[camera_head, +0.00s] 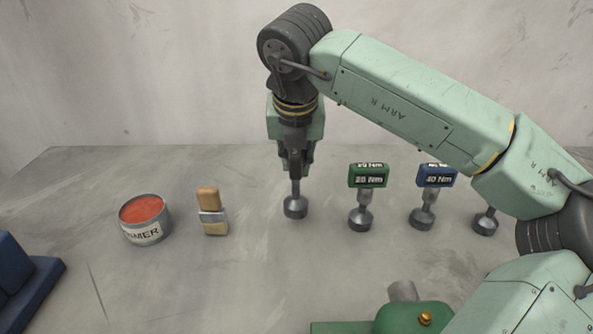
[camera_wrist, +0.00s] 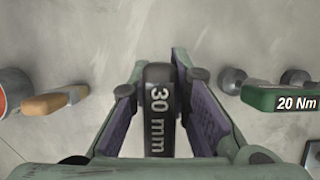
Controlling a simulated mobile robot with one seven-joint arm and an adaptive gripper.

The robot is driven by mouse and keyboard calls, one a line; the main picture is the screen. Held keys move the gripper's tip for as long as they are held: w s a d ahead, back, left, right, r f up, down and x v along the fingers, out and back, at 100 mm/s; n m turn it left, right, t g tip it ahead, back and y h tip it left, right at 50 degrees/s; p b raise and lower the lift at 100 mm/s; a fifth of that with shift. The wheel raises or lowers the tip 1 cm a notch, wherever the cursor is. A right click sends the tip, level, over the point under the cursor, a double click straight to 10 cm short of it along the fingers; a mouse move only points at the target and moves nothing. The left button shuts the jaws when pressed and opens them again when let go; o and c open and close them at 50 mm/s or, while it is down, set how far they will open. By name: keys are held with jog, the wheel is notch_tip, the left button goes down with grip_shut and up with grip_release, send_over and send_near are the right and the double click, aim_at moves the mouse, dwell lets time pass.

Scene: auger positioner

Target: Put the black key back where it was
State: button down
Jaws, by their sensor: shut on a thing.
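The black key (camera_wrist: 159,110), marked "30 mm", stands upright between the fingers of my gripper (camera_head: 295,168). My gripper points down and is shut on the key's dark handle. In the wrist view, the gripper's purple-lined fingers (camera_wrist: 158,82) lie on both sides of the handle. The key's grey shaft and round socket end (camera_head: 295,207) show below the fingers in the head view. The socket end is at or just above the table; I cannot tell if it touches. The handle is hidden by the fingers in the head view.
A brush (camera_head: 212,212) and a red-filled can (camera_head: 145,220) stand left. A green device (camera_head: 412,316) is in front. Bare table (camera_head: 255,280) lies between.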

aim_at(296, 156)
jog(key=shift+f+b, duration=0.45)
jog(key=shift+f, duration=1.2)
jog(key=shift+f, duration=0.2)
jog(key=c, duration=1.5)
grip_release()
jog(key=shift+r, duration=0.15)
jog(key=shift+s+r, duration=0.1)
jog(key=shift+r, duration=0.1)
jog(key=b+v, duration=0.1)
jog(key=v, duration=1)
jog(key=shift+s+r+b, duration=0.15)
jog(key=shift+r+b, duration=0.15)
jog(key=shift+b, duration=0.05)
